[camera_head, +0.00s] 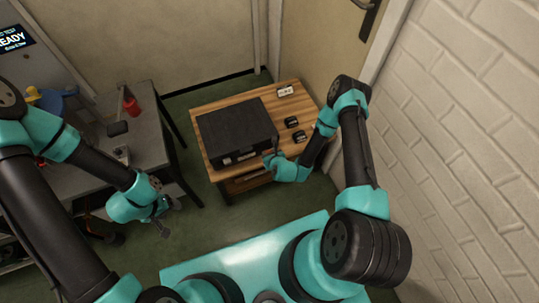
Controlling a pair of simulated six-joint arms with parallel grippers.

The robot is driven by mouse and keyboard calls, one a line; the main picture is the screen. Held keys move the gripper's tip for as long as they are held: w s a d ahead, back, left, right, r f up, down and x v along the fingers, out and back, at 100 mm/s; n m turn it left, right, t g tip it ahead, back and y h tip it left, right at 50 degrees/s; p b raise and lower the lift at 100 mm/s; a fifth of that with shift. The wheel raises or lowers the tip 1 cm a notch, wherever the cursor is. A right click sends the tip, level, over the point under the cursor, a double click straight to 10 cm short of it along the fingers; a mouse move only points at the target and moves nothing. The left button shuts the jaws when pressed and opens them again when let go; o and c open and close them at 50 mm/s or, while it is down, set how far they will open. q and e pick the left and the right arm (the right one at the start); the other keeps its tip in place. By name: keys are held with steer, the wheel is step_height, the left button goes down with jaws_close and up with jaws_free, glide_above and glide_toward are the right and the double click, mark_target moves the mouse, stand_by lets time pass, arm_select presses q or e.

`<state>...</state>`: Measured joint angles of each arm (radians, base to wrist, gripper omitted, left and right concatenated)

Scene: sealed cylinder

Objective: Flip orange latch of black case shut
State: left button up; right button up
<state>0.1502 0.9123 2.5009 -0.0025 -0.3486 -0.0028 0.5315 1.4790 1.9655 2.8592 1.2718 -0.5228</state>
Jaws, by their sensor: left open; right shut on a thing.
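The black case (236,130) lies closed on the wooden table (207,166), with pale labels low on its front side. My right gripper (268,160) is at the front right corner of the case, shut on part of it. I cannot make out the orange latch; it is too small or hidden by the gripper. My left gripper (168,219) is open and empty, in the air over the floor, left of and nearer than the wooden table, well apart from the case.
Two small black items (294,128) and a white item (285,91) lie right of the case. A grey workbench (150,133) with a red bottle (131,105) stands at left. A door and a white brick wall (470,110) bound the right side.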

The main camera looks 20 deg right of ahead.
steer(key=o, duration=0.9)
steer(key=shift+o, duration=0.2)
steer(key=v, duration=1.7)
steer(key=shift+r, duration=0.2)
steer(key=shift+s, duration=0.1)
